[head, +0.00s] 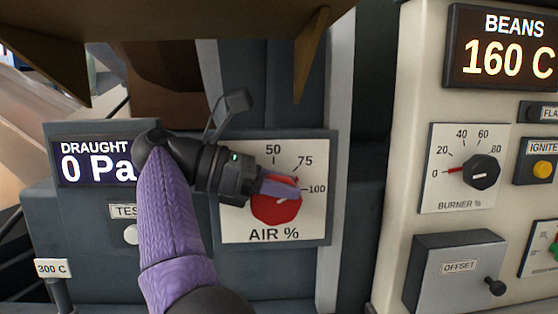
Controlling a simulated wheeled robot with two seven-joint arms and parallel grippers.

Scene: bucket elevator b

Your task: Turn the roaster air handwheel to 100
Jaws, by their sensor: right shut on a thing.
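The red air handwheel (272,211) sits on a white dial plate (235,232) marked AIR %, with 50, 75 and 100 showing. My right gripper (282,189) reaches in from the left and is shut on the upper part of the handwheel. A small red part of the wheel shows just past the fingertips, between the 75 and 100 marks. The gripper and wrist cover the left of the scale and part of the wheel, so the exact setting is hard to tell. My left gripper is not in view.
A DRAUGHT display (97,163) reading 0 Pa is left of my right arm. A BEANS display (508,58) reads 160 C at the right, above a burner knob (482,171) and an OFFSET box (455,268). A brown metal ledge (180,22) overhangs above.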

